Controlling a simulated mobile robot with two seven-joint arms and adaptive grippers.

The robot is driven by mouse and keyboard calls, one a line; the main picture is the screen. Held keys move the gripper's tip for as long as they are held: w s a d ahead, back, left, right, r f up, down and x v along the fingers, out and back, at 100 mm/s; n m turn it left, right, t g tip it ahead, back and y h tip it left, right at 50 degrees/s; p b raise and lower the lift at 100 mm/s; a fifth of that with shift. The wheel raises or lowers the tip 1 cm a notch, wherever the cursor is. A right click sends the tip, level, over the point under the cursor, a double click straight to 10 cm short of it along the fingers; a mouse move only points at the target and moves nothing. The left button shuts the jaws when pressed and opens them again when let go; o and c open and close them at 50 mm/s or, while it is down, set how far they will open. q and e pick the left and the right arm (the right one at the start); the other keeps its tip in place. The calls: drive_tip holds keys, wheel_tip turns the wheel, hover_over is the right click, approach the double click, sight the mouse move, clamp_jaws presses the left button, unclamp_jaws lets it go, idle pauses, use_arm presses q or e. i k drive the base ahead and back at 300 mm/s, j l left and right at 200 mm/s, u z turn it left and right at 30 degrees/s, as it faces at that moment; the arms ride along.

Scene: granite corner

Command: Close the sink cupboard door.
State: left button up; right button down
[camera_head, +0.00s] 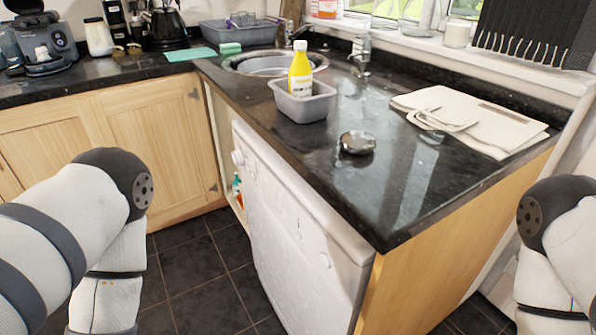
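The sink cupboard door (160,135) is pale wood with a recessed panel. It stands open at the inner corner, with two metal hinges along its right edge. It appears roughly in line with the cabinet fronts on the left. The narrow cupboard opening (222,140) is under the sink, between the door and the white dishwasher. Bottles (238,190) show low inside it. My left arm covers the area left of the door and its lower left part. My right arm is at the right edge. Neither gripper shows.
The white dishwasher front (295,220) is right of the opening. Dark floor tiles (205,285) are clear before the door. The granite worktop (345,185) juts toward me and carries a grey tub (302,107) with a yellow bottle (300,72), a metal dish (357,143) and boards (480,125).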

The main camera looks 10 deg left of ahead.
sight(163, 122)
drive_tip(key=i+j+z, duration=0.2)
drive_tip(key=j, duration=0.3)
drive_tip(key=j+z, duration=0.2)
drive_tip(key=j, duration=0.35)
drive_tip(key=j+z, duration=0.2)
drive_tip(key=j, duration=0.35)
drive_tip(key=i+j+z, duration=0.25)
drive_tip(key=j, duration=0.55)
drive_tip(key=j+z, duration=0.25)
drive_tip(key=j, duration=0.55)
